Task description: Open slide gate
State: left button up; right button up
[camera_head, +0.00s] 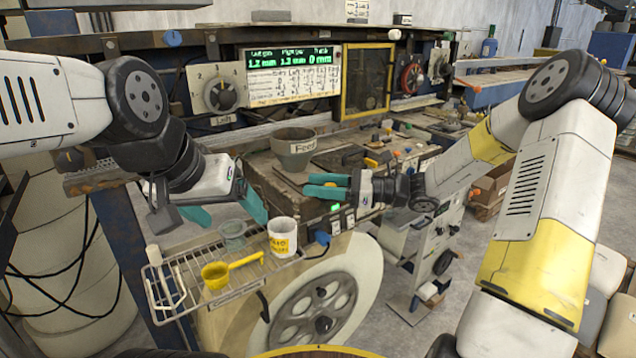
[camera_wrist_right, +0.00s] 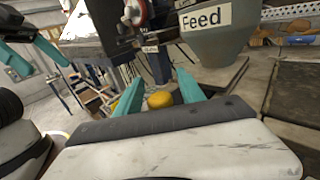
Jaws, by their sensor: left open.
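My right gripper (camera_head: 326,186) comes in from the right, beside and a little below the grey hopper labelled "Feed" (camera_head: 294,150). Its teal fingers are apart in the right wrist view (camera_wrist_right: 159,82). A rounded yellow thing (camera_wrist_right: 160,99) shows between them there; I cannot tell whether it is a gate knob or whether the fingers touch it. The hopper (camera_wrist_right: 222,45) stands just to the right of the fingers in that view. I cannot pick out the slide gate for certain. My left gripper (camera_head: 226,212) is open and empty above the wire shelf, left of the hopper.
The wire shelf (camera_head: 160,292) holds a yellow scoop (camera_head: 216,274), a clear cup (camera_head: 232,232) and a white-and-yellow pot (camera_head: 282,238). A dial (camera_head: 222,93) and a green-lit display (camera_head: 292,72) stand behind. A large wheel (camera_head: 318,308) is below the bench.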

jog(key=shift+d, duration=0.1)
jog(key=s+d, duration=0.1)
jog(key=d, duration=0.6)
jog(key=shift+d, duration=0.3)
jog(key=shift+s+d, duration=0.1)
jog(key=shift+s, duration=0.05)
